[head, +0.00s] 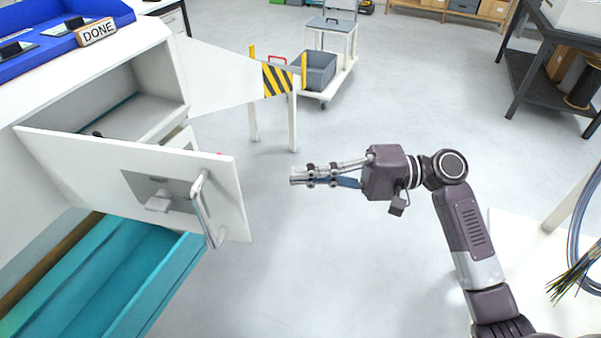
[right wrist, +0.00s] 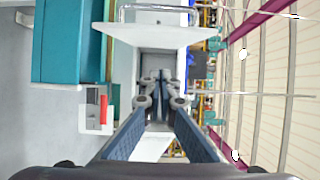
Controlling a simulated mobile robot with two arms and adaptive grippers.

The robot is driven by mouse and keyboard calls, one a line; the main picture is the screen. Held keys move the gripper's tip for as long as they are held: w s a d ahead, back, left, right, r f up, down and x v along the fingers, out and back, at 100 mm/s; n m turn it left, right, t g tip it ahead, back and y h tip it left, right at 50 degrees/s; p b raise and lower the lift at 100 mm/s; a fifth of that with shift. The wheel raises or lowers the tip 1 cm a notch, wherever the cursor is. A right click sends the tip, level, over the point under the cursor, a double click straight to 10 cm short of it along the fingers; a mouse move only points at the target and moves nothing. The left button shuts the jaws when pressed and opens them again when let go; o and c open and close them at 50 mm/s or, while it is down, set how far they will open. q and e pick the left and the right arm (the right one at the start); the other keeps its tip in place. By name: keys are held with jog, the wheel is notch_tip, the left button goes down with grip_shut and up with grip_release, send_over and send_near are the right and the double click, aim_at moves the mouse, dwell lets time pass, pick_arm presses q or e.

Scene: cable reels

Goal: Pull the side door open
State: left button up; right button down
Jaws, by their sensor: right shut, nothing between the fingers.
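The white side door (head: 85,165) stands swung out from the white cabinet at the left of the head view, and the dark opening behind it shows. In the right wrist view the door (right wrist: 150,36) is ahead of the fingers, with the handle (right wrist: 155,8) at the top edge. My right gripper (head: 293,177) is shut and empty, in free air to the right of the door, apart from the handle. It also shows in the right wrist view (right wrist: 158,78). My left gripper is out of view.
A white stand with a striped yellow-black panel (head: 278,80) is behind the gripper. A cart with a grey crate (head: 318,72) stands further back. Open floor lies between door and my right arm.

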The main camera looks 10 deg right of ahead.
jog(key=s+a+p, duration=0.2)
jog(key=a+p, duration=0.1)
jog(key=a, duration=0.6)
jog(key=shift+s, duration=0.1)
